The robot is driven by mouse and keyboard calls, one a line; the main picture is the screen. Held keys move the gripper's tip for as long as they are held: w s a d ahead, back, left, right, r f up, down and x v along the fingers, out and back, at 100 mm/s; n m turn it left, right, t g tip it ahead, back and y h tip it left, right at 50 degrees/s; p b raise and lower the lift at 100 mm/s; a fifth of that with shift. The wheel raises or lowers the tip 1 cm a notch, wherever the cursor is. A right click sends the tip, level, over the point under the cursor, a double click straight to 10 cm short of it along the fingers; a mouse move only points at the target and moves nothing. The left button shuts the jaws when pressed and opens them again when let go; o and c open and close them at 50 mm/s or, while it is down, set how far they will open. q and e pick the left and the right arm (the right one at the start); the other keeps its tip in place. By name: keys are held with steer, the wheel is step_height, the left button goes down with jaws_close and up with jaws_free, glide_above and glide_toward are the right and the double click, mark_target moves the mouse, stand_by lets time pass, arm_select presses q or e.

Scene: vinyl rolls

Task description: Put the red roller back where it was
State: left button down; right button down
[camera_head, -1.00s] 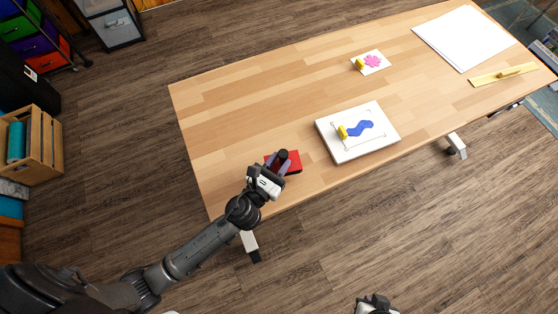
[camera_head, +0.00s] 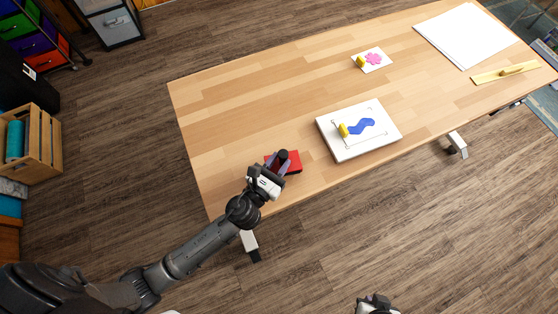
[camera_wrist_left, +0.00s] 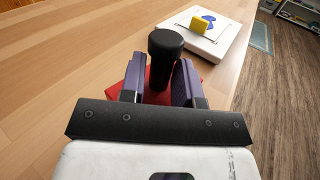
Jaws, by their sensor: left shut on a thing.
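The red roller shows as a dark upright handle with a rounded top (camera_head: 282,154) above a flat red part (camera_head: 295,160), near the table's front left corner. In the left wrist view the dark handle (camera_wrist_left: 164,58) stands between the two fingers, with red (camera_wrist_left: 115,77) below and around it. My left gripper (camera_head: 279,165) is shut on the handle. The red part appears to rest on the table; its underside is hidden. My right gripper (camera_head: 375,304) is only partly in view at the bottom edge, away from the table.
The wooden table (camera_head: 230,115) has clear room left and behind. A white board (camera_head: 377,138) with a blue shape and a yellow piece (camera_head: 343,130) lies to the right. Further back are a small card with a pink flower (camera_head: 375,59), white sheets (camera_head: 464,35) and a yellow straightedge (camera_head: 490,76).

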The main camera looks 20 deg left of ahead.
arm_select(q)
steer(key=shift+f, duration=0.25)
steer(key=shift+f, duration=0.2)
stand_by(0.3)
steer(key=shift+f+b, duration=0.45)
steer(key=shift+b, duration=0.1)
steer(key=shift+f, duration=0.15)
stand_by(0.3)
steer(key=c, duration=0.8)
jaws_free()
steer(key=o, duration=0.8)
steer(key=shift+s, duration=0.1)
